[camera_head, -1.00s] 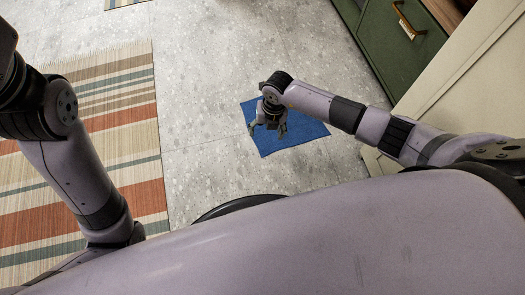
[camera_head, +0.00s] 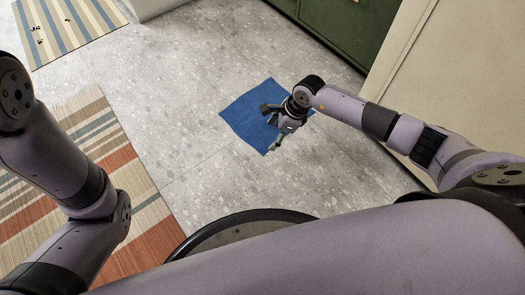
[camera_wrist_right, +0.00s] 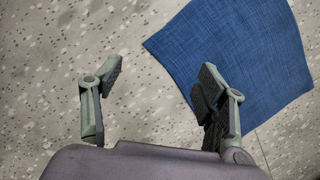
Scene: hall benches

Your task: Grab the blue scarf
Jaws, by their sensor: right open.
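The blue scarf (camera_head: 248,110) lies flat on the grey floor as a square of cloth. In the right wrist view the scarf (camera_wrist_right: 245,50) fills the upper right. My right gripper (camera_head: 272,127) is over the scarf's lower right part in the head view and hides some of it. In the wrist view my right gripper (camera_wrist_right: 155,85) is open and empty. One finger is by the scarf's near edge and the other is over bare floor. My left arm shows at the left of the head view, but its gripper is out of sight.
A striped rug (camera_head: 95,170) lies on the left, and another striped rug (camera_head: 65,25) with small dark items is at the top left. A green cabinet (camera_head: 335,30) and a pale panel (camera_head: 425,65) stand at the right. The floor around the scarf is clear.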

